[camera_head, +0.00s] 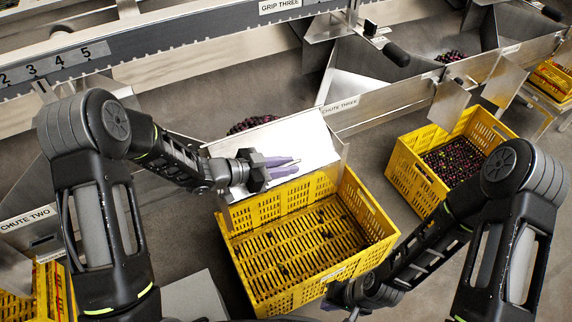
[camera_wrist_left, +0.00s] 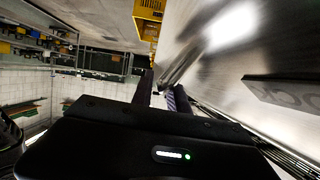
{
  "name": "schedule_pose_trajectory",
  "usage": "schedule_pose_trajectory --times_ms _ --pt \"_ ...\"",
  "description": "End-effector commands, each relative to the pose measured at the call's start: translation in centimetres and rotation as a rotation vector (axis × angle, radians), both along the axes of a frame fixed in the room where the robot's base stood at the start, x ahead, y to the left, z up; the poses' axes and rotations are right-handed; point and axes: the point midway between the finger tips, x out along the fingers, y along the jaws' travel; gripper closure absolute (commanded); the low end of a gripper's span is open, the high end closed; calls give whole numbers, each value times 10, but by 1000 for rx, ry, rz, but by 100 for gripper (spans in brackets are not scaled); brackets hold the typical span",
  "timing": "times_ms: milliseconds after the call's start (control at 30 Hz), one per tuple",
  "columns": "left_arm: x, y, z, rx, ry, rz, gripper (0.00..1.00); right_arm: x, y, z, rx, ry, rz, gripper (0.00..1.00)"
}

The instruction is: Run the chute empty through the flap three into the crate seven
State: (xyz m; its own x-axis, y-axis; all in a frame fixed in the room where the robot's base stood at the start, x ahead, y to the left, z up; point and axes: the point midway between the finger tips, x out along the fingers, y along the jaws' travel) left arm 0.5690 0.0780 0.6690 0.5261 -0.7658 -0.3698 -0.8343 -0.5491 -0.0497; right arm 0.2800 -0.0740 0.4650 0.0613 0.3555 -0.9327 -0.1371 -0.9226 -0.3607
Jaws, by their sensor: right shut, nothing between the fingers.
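The chute labelled CHUTE THREE (camera_head: 340,105) ends in a bright metal plate (camera_head: 310,140), which I take for its flap. Dark round fruit (camera_head: 252,122) shows behind the plate's upper edge. A large yellow crate (camera_head: 378,216) stands below the plate, with a few dark fruits scattered on its slatted floor; its label is unreadable. My left gripper (camera_head: 292,166) is at the plate, over the crate's back edge; its fingers look apart. In the left wrist view the fingers (camera_wrist_left: 163,92) show beside shiny metal; contact cannot be told. My right gripper (camera_head: 352,312) is shut and empty at the crate's front right corner.
A second yellow crate (camera_head: 405,172) holding much dark fruit stands to the right. Another metal chute (camera_head: 480,68) with fruit is behind it. More yellow crates are at the right edge (camera_head: 553,80) and lower left (camera_head: 50,290). CHUTE TWO (camera_head: 28,217) is left.

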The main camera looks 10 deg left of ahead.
Motion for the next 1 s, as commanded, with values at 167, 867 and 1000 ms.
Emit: schedule_pose_trajectory --times_ms 167,867,1000 --pt "-1 2 1 1 0 2 80 0 0 0 0 0 0 100" --pt "-41 60 29 0 0 0 80 0 0 9 0 0 0 100" --pt "-41 60 28 0 0 0 80 0 0 9 0 0 0 100"
